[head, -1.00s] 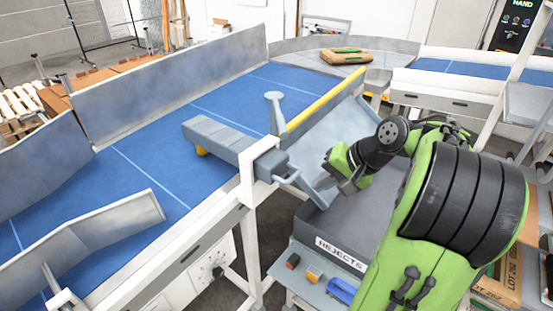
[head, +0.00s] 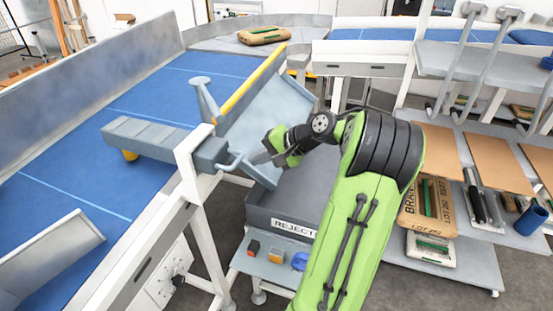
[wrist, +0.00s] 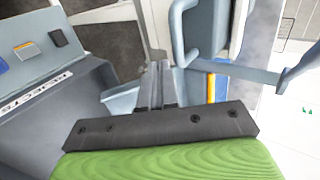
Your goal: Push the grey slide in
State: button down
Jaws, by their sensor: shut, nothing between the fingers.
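The grey slide (head: 150,137) is a long ribbed block that reaches across the blue belt from the white frame post. Its loop handle (head: 230,162) sticks out on the near right side of the post. In the wrist view the handle (wrist: 177,38) is a rounded grey bar just beyond my fingertips. My gripper (head: 262,158) is shut and empty, just right of the handle. In the wrist view my gripper's fingers (wrist: 158,72) are together and point beside the handle's lower end. I cannot tell whether they touch it.
A grey chute with a yellow edge (head: 252,78) slopes from the belt toward the rejects bin (head: 265,208). A grey paddle (head: 204,97) stands by the post. Pallet shelves with bags (head: 428,210) stand at right.

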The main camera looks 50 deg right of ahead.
aim_at(227, 155)
jog(key=shift+w+a+r, duration=0.2)
jog(key=shift+w+a, duration=0.05)
jog(key=shift+w, duration=0.4)
jog(key=w, duration=0.1)
jog(key=w+a+p, duration=0.1)
jog(key=w, duration=0.1)
jog(key=w+p, duration=0.1)
jog(key=shift+w+a+r, duration=0.1)
jog(key=shift+w+a, duration=0.3)
jog(key=shift+s, duration=0.1)
